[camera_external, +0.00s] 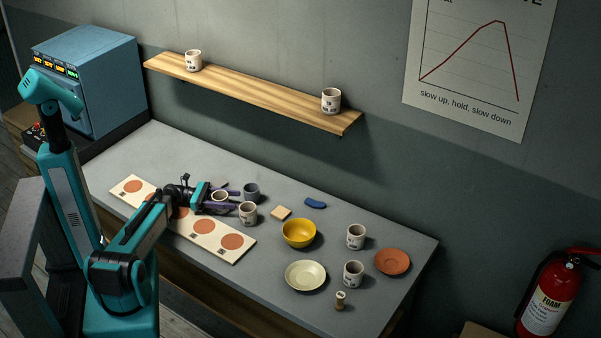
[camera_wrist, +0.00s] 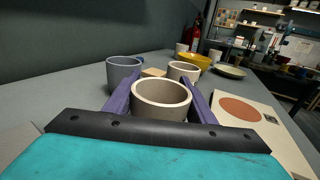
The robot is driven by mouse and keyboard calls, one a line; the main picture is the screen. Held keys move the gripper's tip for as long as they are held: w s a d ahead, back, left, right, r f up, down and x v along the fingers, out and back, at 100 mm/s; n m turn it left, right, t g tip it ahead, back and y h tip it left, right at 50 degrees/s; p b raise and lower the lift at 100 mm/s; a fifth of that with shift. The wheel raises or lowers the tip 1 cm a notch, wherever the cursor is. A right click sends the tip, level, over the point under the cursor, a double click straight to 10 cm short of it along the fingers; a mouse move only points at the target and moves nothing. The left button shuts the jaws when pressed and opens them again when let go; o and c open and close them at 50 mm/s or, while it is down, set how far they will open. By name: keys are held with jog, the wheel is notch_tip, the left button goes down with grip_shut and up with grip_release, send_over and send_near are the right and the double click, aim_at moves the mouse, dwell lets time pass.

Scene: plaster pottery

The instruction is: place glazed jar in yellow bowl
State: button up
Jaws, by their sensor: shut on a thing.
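A cream jar (camera_external: 220,196) stands between the purple fingers of my gripper (camera_external: 236,197). In the wrist view the jar (camera_wrist: 161,101) is upright, its open rim toward me and a finger pressed along each side. I cannot tell whether its base touches the table. A blue-grey jar (camera_external: 251,192) stands just beyond the fingers; it is on the left in the wrist view (camera_wrist: 124,71). The frames do not settle which jar is the glazed one. The yellow bowl (camera_external: 299,240) sits further right on the table, apart from my gripper, and looks empty. It also shows in the wrist view (camera_wrist: 194,62).
A marked cream cup (camera_external: 248,213) stands close ahead of the fingers. A tan block (camera_external: 281,212) and blue piece (camera_external: 316,203) lie behind the bowl. A pale plate (camera_external: 305,275), terracotta dish (camera_external: 392,261), two cups (camera_external: 356,236) and a small stamp (camera_external: 340,301) are around it.

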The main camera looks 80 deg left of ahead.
jog(key=shift+f, duration=0.15)
jog(key=o, duration=1.1)
jog(key=shift+o, duration=0.2)
jog(key=shift+b+v, duration=1.05)
jog(key=shift+v, duration=5)
jog(key=shift+w, duration=0.1)
jog(key=shift+c, duration=0.2)
